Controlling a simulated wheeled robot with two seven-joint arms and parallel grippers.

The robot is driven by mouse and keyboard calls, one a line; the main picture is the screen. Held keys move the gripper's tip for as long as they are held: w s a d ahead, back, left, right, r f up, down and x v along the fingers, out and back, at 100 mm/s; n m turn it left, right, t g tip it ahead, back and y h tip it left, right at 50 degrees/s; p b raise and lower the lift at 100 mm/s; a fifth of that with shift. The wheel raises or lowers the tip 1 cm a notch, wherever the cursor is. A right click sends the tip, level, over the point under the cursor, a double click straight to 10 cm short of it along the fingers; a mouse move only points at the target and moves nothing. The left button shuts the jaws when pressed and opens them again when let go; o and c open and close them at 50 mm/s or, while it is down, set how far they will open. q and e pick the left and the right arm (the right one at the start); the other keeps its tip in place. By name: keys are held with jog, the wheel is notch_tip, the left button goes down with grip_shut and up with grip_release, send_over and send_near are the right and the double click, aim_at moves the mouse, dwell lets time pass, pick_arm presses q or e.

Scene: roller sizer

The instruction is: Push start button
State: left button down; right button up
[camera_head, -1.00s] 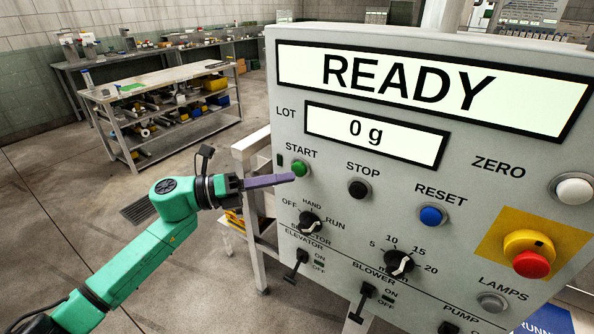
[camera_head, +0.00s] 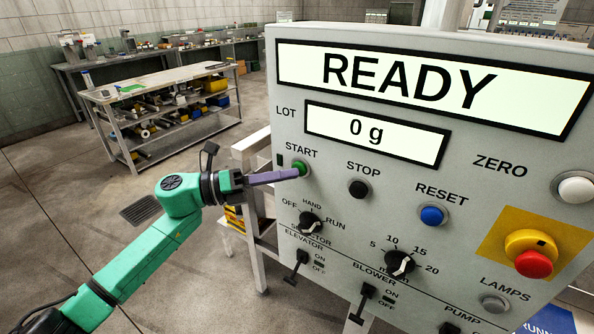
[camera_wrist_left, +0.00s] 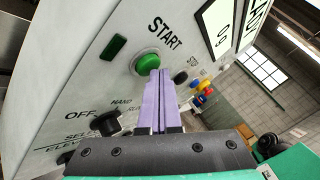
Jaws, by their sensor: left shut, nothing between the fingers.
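The green START button (camera_head: 301,167) is on the upper left of the grey control panel (camera_head: 460,175), under its START label. It also shows in the left wrist view (camera_wrist_left: 147,62). My left gripper (camera_head: 297,173) is shut and empty, its long purple fingers pressed together. Its fingertips are at the lower edge of the button in the head view. In the wrist view the tips (camera_wrist_left: 159,73) overlap the button's edge; whether they touch it I cannot tell. The upper display (camera_head: 430,85) reads READY and the lot display (camera_head: 375,134) reads 0 g. My right gripper is out of view.
A black STOP button (camera_head: 358,188), blue RESET button (camera_head: 432,215) and red emergency stop (camera_head: 532,263) are to the right of START. The selector knob (camera_head: 310,224) is just below it. A workbench (camera_head: 155,85) stands behind at left, with open floor around it.

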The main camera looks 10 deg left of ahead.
pick_arm(q)
jog(key=shift+w, duration=0.2)
dwell(0.3)
jog(key=shift+s+a+b, duration=0.25)
jog(key=shift+s+b, duration=0.35)
jog(key=shift+s, duration=0.25)
jog(key=s+b, duration=0.1)
jog(key=s+a+b, duration=0.1)
jog(key=s, duration=0.1)
jog(key=s+b, duration=0.1)
jog(key=b, duration=0.1)
jog(key=shift+s+a, duration=0.3)
jog(key=shift+a, duration=0.1)
